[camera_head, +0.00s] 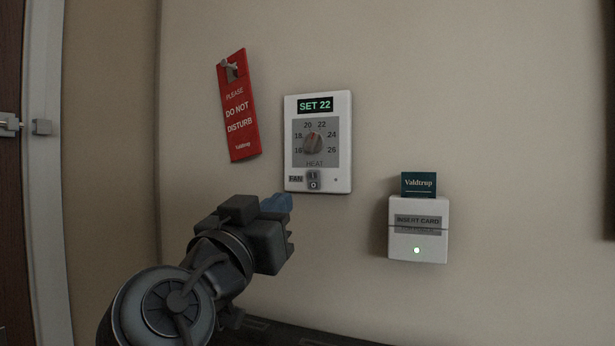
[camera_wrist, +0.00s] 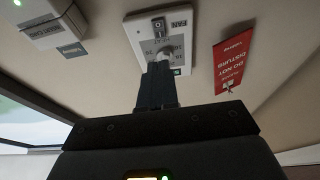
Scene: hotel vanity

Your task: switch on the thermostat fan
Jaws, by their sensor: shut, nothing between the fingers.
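My gripper (camera_head: 277,203) is shut and empty, just below and left of the thermostat in the head view. In the wrist view, which is upside down, my gripper (camera_wrist: 158,72) points toward the thermostat (camera_wrist: 135,32) and covers part of its face. The fan switch (camera_wrist: 158,24) shows clear of the fingers there.
A red DO NOT DISTURB sign (camera_head: 238,105) hangs left of the thermostat. A white card holder (camera_head: 418,245) with a green card (camera_head: 418,184) and a lit green light is on the wall at lower right. The wall between them is bare.

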